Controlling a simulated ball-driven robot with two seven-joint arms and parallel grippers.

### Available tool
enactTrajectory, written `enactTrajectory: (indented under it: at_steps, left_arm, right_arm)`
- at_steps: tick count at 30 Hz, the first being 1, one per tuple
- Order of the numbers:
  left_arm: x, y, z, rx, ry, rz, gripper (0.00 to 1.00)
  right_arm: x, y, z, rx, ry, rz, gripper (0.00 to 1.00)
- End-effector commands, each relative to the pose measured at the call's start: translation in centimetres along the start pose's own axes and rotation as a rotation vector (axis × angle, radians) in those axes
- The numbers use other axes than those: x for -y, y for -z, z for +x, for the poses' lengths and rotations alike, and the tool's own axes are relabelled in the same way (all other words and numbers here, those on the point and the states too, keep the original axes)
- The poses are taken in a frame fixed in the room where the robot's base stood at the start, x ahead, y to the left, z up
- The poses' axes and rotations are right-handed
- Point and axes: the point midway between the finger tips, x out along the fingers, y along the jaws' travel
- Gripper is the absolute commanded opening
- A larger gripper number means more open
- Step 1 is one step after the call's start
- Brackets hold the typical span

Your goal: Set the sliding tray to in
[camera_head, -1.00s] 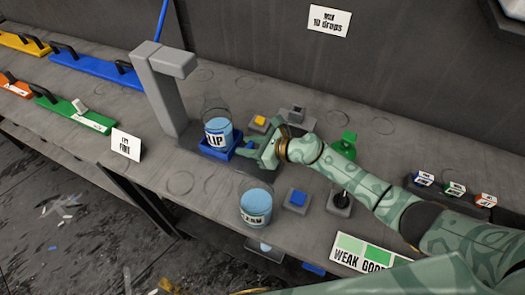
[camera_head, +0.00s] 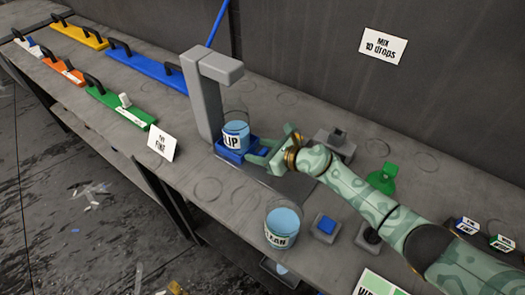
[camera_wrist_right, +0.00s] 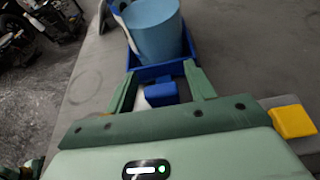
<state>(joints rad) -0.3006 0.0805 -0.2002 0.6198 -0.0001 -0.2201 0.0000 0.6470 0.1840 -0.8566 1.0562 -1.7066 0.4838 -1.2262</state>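The sliding tray is a small blue tray (camera_head: 229,155) at the foot of a grey post, with a light blue bucket (camera_head: 236,137) labelled as SLIP standing on it. The tray (camera_wrist_right: 150,73) and bucket (camera_wrist_right: 157,30) also show in the right wrist view. My right gripper (camera_head: 268,152) is at the tray's near right side. In the wrist view its fingers (camera_wrist_right: 160,85) are apart, one on each side of the tray's blue knob (camera_wrist_right: 160,94), with a gap showing beside the knob. The fingertips reach the tray's edge. My left gripper is out of view.
The grey post (camera_head: 207,105) with an overhanging arm stands close behind the tray. A grey plate (camera_head: 275,187) lies bare before it. A CLEAN bucket (camera_head: 282,230) and blue button (camera_head: 325,226) stand nearer. A yellow block (camera_wrist_right: 292,118) is right of my gripper.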

Motion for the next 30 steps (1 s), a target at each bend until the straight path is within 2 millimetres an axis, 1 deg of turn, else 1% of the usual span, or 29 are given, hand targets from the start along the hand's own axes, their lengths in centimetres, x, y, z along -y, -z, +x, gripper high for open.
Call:
enactTrajectory:
  at_steps: [6,8,10,14,18,21,24,27,30]
  left_arm:
    - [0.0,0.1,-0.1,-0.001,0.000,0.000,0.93]
    - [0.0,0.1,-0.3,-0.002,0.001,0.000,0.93]
    - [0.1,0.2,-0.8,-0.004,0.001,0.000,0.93]
    - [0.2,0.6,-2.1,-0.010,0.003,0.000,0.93]
    - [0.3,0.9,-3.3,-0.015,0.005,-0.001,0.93]
    - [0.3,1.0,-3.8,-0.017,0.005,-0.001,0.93]
    - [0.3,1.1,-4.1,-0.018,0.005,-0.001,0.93]
    - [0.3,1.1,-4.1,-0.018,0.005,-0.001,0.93]
    - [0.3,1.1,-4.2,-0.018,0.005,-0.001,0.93]
  right_arm:
    - [0.1,0.1,-0.2,-0.002,0.001,0.000,0.55]
    - [0.1,0.1,-0.6,-0.003,0.001,0.000,0.55]
    - [0.1,-0.1,-1.5,-0.003,0.002,-0.002,0.55]
    - [0.1,-0.2,-4.5,-0.004,0.002,-0.003,0.55]
    - [0.1,-0.2,-8.4,-0.004,0.001,-0.004,0.55]
    - [0.1,-0.1,-11.0,-0.005,0.001,-0.002,0.55]
    - [0.1,0.0,-13.2,-0.004,0.000,-0.002,0.55]
    - [0.1,0.0,-14.7,-0.003,0.000,-0.001,0.55]
    - [0.0,0.1,-15.7,-0.003,-0.001,0.001,0.55]
